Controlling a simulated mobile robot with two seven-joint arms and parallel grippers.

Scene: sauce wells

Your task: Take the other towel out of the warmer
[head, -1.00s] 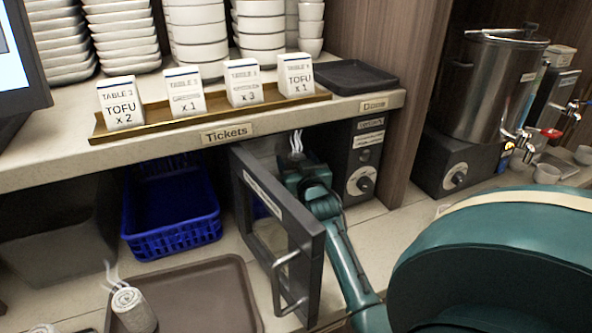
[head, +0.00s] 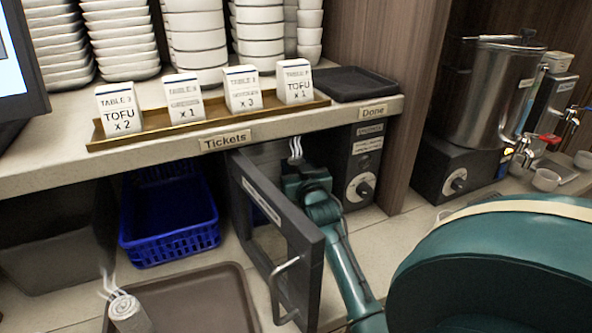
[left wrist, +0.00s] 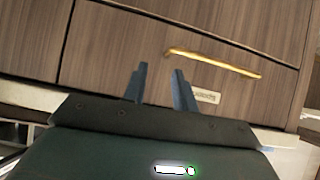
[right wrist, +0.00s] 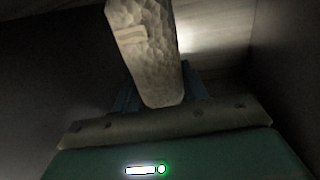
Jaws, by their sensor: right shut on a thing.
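The warmer (head: 364,165) is a dark box under the counter, with its framed door (head: 292,240) swung open toward me. My right gripper (head: 300,172) is inside the warmer. In the right wrist view it is shut on a pale, textured rolled towel (right wrist: 148,50), which stands up between the fingers. Steam rises above the gripper in the head view, where this towel is mostly hidden. Another rolled, steaming towel (head: 128,311) is on the brown tray (head: 215,290) at lower left. My left gripper (left wrist: 160,85) is open and empty, facing wooden drawers.
A blue basket (head: 170,240) stands left of the warmer. The counter shelf (head: 225,139) with tickets (head: 120,110) and stacked white bowls lies above. The open door stands between the tray and my right arm. A steel urn (head: 490,90) is at right.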

